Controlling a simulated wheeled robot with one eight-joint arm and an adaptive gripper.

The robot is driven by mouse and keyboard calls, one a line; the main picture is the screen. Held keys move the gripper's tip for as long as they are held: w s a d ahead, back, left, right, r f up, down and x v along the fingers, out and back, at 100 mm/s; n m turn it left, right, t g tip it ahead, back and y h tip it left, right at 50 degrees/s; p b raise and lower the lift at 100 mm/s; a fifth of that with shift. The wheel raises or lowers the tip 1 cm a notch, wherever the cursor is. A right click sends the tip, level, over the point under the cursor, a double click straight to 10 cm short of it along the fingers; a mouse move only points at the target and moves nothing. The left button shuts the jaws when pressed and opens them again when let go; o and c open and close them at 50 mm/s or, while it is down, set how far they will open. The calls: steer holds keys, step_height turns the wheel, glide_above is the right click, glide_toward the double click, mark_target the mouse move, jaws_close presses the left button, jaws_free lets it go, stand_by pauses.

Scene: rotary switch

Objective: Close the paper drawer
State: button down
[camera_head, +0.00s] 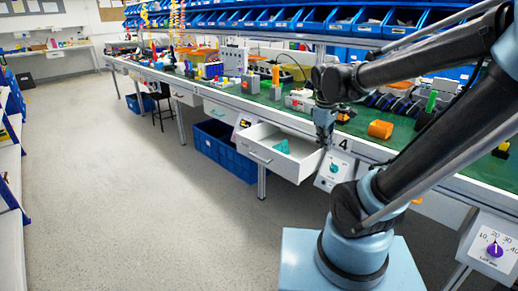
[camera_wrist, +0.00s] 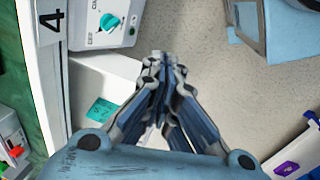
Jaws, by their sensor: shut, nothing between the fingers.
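The white drawer (camera_head: 262,152) under the long workbench is pulled out, with a teal item (camera_head: 282,146) inside. In the wrist view the drawer's inside (camera_wrist: 92,68) shows at left, with the teal item (camera_wrist: 101,109); my fingers hide part of the drawer. My gripper (camera_head: 326,142) is shut and empty, pointing down near the drawer's right side, close to the bench edge. The shut fingertips show in the wrist view (camera_wrist: 165,62). I cannot tell whether they touch the drawer.
A switch box with a teal knob (camera_head: 333,168) hangs right of the drawer. It also shows in the wrist view (camera_wrist: 110,22). A blue crate (camera_head: 225,150) stands under the bench. The green benchtop (camera_head: 370,148) holds several parts. The floor (camera_head: 130,210) at left is clear.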

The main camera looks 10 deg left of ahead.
mark_target(259, 146)
steer(key=w+a+n, duration=0.4)
steer(key=a+n, duration=0.1)
steer(key=a, duration=0.2)
steer(key=w+a+n, duration=0.4)
steer(key=w+a, duration=0.1)
steer(key=a, duration=0.3)
steer(key=w+a+f+n+t+h, duration=0.15)
steer(key=a+n, duration=0.25)
steer(key=a, duration=0.4)
steer(key=a+f+n, duration=0.2)
steer(key=a+n, duration=0.2)
steer(key=a, duration=0.3)
steer(key=shift+w+d+f, duration=0.75)
steer(key=shift+w+f, duration=0.35)
steer(key=shift+f, duration=0.45)
steer(key=shift+w+d+f, duration=0.75)
steer(key=shift+w+f, duration=0.3)
steer(key=shift+f, duration=0.55)
steer(key=shift+w+d+f, duration=0.75)
steer(key=shift+w+f, duration=0.35)
steer(key=shift+f, duration=0.45)
